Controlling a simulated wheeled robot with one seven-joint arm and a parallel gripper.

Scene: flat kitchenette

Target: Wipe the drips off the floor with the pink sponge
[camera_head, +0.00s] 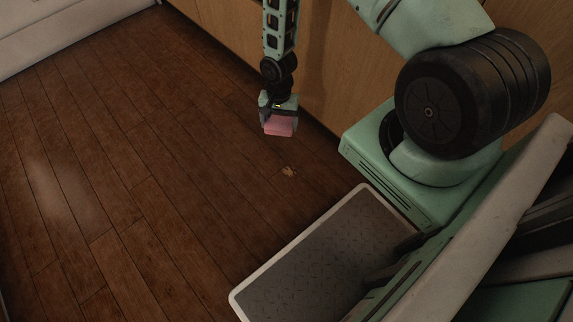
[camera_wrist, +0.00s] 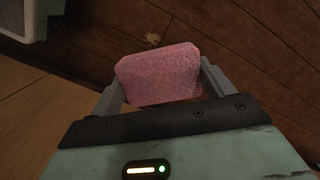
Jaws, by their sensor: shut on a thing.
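The pink sponge (camera_head: 279,126) is held between the two fingers of my gripper (camera_head: 278,108), which points down beside the wooden cabinet front. In the wrist view the sponge (camera_wrist: 158,74) sits between the finger tips of my gripper (camera_wrist: 160,82), with a finger against each side. A small tan drip mark (camera_head: 289,171) lies on the floor, below the sponge in the head view and apart from it. The same mark shows in the wrist view (camera_wrist: 152,39), just beyond the sponge. I cannot tell how high the sponge is above the floor.
The dark plank floor (camera_head: 130,170) is clear to the left. A wooden cabinet front (camera_head: 330,70) runs along the right of my gripper. A pale wall or unit (camera_head: 60,30) borders the floor at the top left. My own base fills the lower right.

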